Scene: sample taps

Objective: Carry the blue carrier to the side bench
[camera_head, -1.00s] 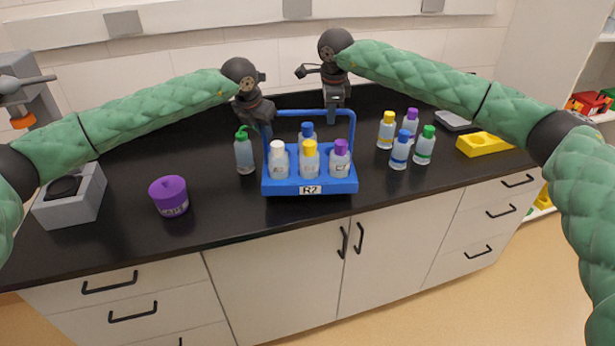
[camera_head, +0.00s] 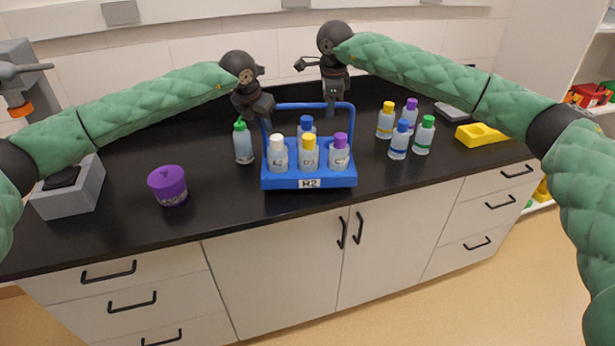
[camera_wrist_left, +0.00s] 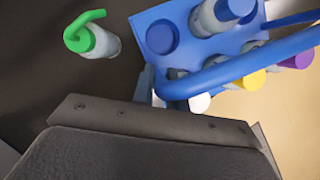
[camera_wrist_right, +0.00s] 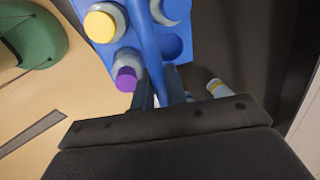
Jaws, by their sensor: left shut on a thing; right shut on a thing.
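The blue carrier (camera_head: 270,181), labelled R2, is upright at the middle of the black bench. It holds bottles with white (camera_head: 278,154), yellow (camera_head: 308,152), purple (camera_head: 340,152) and blue (camera_head: 306,126) caps; empty holes show in both wrist views. My left gripper (camera_head: 264,118) is shut on the left part of the carrier's handle (camera_head: 298,106). My right gripper (camera_head: 331,108) is shut on its right part. The left wrist view shows the handle (camera_wrist_left: 235,72) close up, as does the right (camera_wrist_right: 150,45). I cannot tell whether the base touches the bench. No separate side bench is identifiable.
A green-capped dropper bottle (camera_head: 243,143) stands close left of the carrier. A purple pot (camera_head: 168,187) and grey device (camera_head: 72,193) are further left. Several bottles (camera_head: 398,142) and a yellow block (camera_head: 480,134) stand right. Shelves (camera_head: 598,110) are at far right.

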